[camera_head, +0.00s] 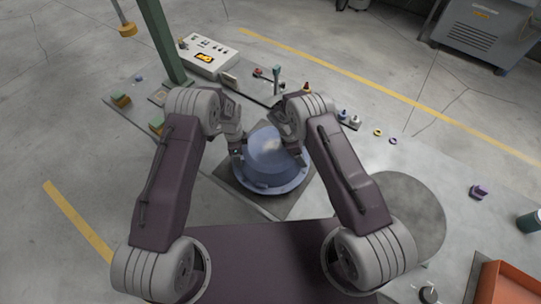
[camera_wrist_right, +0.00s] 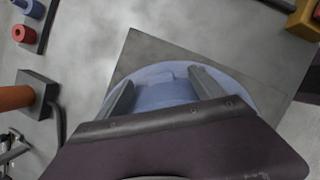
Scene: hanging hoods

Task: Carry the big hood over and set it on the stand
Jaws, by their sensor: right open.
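The big hood (camera_head: 268,165) is a blue dome with a wide flange. It rests upright on a dark square plate (camera_head: 285,208). It also shows in the right wrist view (camera_wrist_right: 170,90). My right gripper (camera_head: 299,156) is at the hood's right side. In the right wrist view its two fingers (camera_wrist_right: 164,90) are spread apart over the blue flange. My left gripper (camera_head: 238,152) is at the hood's left side; its jaw opening is too small to make out. I cannot tell which thing is the stand.
A green post (camera_head: 163,45) and a white control box (camera_head: 207,56) stand behind the hood. A yellow piece (camera_head: 127,30) hangs at upper left. A grey round disc (camera_head: 408,205) lies to the right. Small rings, a teal cup (camera_head: 529,221) and an orange bin (camera_head: 505,285) are farther right.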

